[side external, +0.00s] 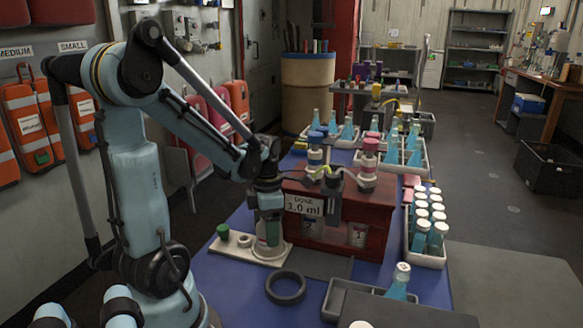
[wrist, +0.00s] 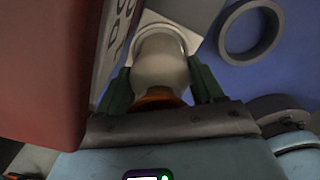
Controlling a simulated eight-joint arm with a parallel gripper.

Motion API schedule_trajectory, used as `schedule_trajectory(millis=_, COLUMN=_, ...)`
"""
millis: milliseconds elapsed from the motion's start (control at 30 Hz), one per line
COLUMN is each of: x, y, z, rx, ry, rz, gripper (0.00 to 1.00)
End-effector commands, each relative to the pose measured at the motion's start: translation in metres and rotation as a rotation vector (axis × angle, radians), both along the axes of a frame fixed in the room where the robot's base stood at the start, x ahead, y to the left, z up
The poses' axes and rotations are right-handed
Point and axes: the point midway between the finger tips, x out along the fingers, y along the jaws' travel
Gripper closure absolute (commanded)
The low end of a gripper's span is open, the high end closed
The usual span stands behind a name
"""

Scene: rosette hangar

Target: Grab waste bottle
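A pale cream bottle (wrist: 160,62) with an orange-brown near end stands between the two green fingers of my gripper (wrist: 160,85) in the wrist view. Its far end is over a round seat in a white holder plate (wrist: 188,38). The fingers lie close along both sides of the bottle; whether they press on it is unclear. In the side view my gripper (side external: 270,230) points down at the right end of the white holder plate (side external: 225,251), and the bottle is mostly hidden by the fingers. No label showing that it is the waste bottle is visible.
A red dosing stand (side external: 375,215) with a "1.0 ml" sign is close beside my gripper. A dark ring (side external: 286,287) lies on the blue table (side external: 240,295) in front. A green cap (side external: 223,231) sits on the holder's left. A rack of white-capped bottles (side external: 428,258) stands right.

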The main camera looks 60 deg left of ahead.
Motion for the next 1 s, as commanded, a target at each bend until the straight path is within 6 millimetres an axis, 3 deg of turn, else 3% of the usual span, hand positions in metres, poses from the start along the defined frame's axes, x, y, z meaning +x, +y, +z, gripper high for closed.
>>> schedule_trajectory(millis=33, x=0.000, y=0.000, z=0.000, rx=0.000, ry=0.000, rz=0.000, gripper=0.54)
schedule_trajectory(millis=133, x=0.000, y=0.000, z=0.000, rx=0.000, ry=0.000, rz=0.000, gripper=0.67)
schedule_trajectory(millis=567, x=0.000, y=0.000, z=0.006, rx=0.000, ry=0.000, rz=0.000, gripper=0.67)
schedule_trajectory(millis=900, x=-0.001, y=0.000, z=0.041, rx=-0.003, ry=0.002, rz=-0.001, gripper=0.67)
schedule_trajectory(millis=1000, x=0.001, y=-0.019, z=0.051, rx=-0.003, ry=0.002, rz=-0.008, gripper=0.67)
